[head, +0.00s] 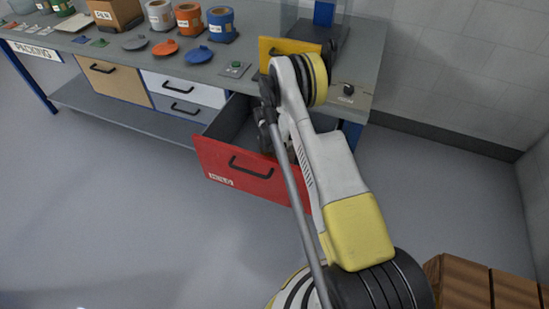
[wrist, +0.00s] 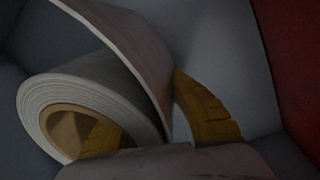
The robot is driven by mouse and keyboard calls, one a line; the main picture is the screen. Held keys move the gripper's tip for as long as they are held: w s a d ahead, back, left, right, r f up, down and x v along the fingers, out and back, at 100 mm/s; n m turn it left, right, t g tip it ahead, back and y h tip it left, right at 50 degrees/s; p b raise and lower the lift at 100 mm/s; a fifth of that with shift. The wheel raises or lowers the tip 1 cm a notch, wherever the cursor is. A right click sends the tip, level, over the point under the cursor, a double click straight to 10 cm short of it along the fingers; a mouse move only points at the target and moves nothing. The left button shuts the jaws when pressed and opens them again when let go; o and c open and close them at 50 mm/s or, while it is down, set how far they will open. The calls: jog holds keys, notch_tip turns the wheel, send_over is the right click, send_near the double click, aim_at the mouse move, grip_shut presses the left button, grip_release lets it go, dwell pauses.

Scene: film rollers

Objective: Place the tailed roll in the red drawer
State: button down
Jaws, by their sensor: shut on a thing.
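The red drawer (head: 230,170) is pulled open under the bench, with a black handle and a label on its front. My arm reaches down into it and hides much of its inside. In the wrist view the tailed roll (wrist: 40,105) is a pale film roll with a tan core, and its loose tail (wrist: 125,35) sweeps up and across. My gripper (wrist: 160,125) is shut on the roll wall, one yellow finger showing through the core and the other outside. The drawer's red wall (wrist: 295,60) is at the right. I cannot tell whether the roll touches the drawer floor.
The bench top (head: 110,52) holds several tubs, including an orange one (head: 189,19), and loose lids. A wooden crate (head: 465,285) stands at the lower right. The floor in front is clear.

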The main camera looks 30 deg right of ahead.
jog(key=shift+w+d+f, duration=0.1)
jog(key=shift+w+d, duration=0.3)
jog(key=shift+d, duration=0.15)
jog(key=shift+w+f+b, duration=0.1)
jog(key=shift+f+b, duration=0.45)
jog(key=shift+b, duration=0.15)
jog(key=c, duration=1.4)
grip_release()
